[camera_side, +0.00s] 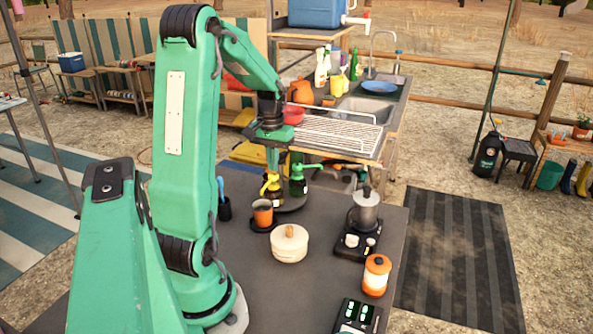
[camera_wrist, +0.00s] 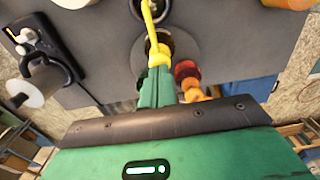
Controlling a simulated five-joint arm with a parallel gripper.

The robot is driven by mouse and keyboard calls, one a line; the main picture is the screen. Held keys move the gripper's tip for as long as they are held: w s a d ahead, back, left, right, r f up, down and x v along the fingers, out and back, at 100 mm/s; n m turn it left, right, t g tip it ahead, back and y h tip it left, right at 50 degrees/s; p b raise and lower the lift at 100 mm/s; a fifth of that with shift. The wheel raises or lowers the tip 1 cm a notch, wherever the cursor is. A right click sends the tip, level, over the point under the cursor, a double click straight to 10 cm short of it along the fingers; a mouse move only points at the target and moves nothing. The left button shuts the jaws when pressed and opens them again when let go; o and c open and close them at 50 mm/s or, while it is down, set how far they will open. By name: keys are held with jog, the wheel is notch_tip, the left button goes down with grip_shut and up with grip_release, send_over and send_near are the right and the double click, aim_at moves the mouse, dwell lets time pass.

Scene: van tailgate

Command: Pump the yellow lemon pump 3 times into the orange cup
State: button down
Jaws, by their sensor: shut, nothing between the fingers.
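The yellow lemon pump (camera_side: 271,188) stands on a round dark tray on the grey counter. My gripper (camera_side: 272,158) is shut and points down right above its yellow head. In the wrist view the closed fingertips (camera_wrist: 160,76) overlap the yellow pump head (camera_wrist: 158,49); whether they touch it I cannot tell. The yellow spout (camera_wrist: 148,14) reaches away from the fingers. The orange cup (camera_side: 263,212) stands on a dark saucer in front of the pump, towards the side camera. The cup's inside cannot be made out.
A green pump bottle (camera_side: 298,180) stands close to the right of the yellow pump. The counter's front middle is clear.

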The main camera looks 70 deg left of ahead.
jog(key=shift+f, duration=1.3)
jog(key=shift+r, duration=1.5)
jog(key=shift+f, duration=1.35)
jog(key=shift+r, duration=1.35)
jog(key=shift+r, duration=0.1)
jog(key=shift+r, duration=1.95)
jog(key=shift+d, duration=0.15)
